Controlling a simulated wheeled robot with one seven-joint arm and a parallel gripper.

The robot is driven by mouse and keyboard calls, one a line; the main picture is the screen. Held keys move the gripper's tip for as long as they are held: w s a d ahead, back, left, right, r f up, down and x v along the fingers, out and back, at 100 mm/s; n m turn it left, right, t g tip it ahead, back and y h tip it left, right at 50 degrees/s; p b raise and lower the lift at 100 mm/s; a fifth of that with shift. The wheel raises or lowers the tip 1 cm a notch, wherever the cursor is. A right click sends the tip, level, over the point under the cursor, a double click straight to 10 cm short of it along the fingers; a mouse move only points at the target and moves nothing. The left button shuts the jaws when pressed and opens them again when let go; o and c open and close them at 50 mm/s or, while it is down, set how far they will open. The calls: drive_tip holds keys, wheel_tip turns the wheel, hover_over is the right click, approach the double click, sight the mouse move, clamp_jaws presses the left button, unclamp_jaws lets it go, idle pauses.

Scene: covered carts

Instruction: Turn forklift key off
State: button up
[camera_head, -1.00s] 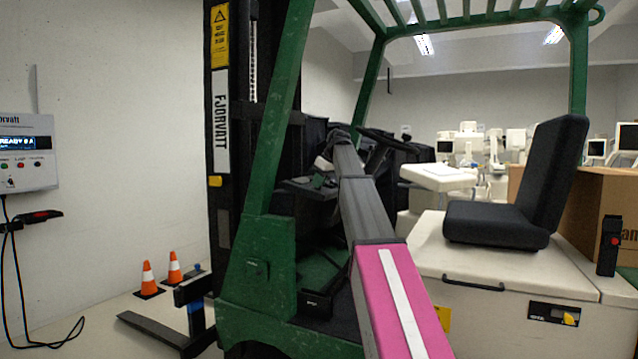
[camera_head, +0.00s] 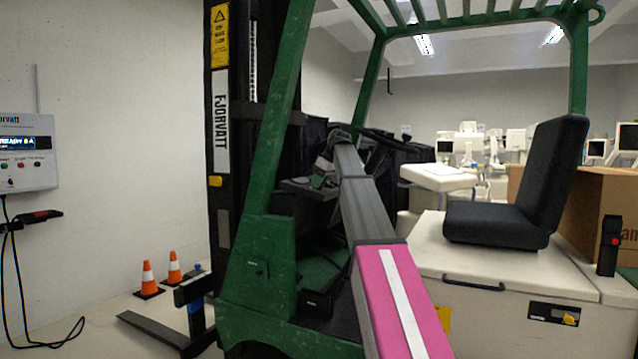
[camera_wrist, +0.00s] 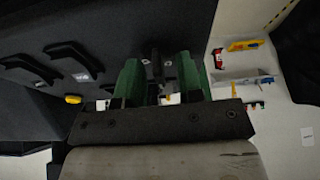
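The green forklift (camera_head: 255,290) fills the middle of the head view, with its steering wheel (camera_head: 388,138) behind my arm. My arm reaches into the cab, to the dark dash (camera_head: 300,188). In the wrist view, the two green fingers of my gripper (camera_wrist: 158,68) stand apart at a dark panel (camera_wrist: 180,25). A small dark upright shape (camera_wrist: 156,66) shows in the gap between them. I cannot tell whether it is the key, or whether the fingers touch it. The key's position cannot be read in either view.
Black levers or handles (camera_wrist: 72,58) and a yellow knob (camera_wrist: 73,99) lie left of the fingers in the wrist view. The green cab post (camera_head: 277,110) stands left of my arm, and the black seat (camera_head: 495,225) to the right. Two orange cones (camera_head: 148,273) stand by the wall.

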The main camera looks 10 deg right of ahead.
drive_tip(key=v, duration=1)
drive_tip(key=shift+s+d+r, duration=0.15)
drive_tip(key=shift+r, duration=0.2)
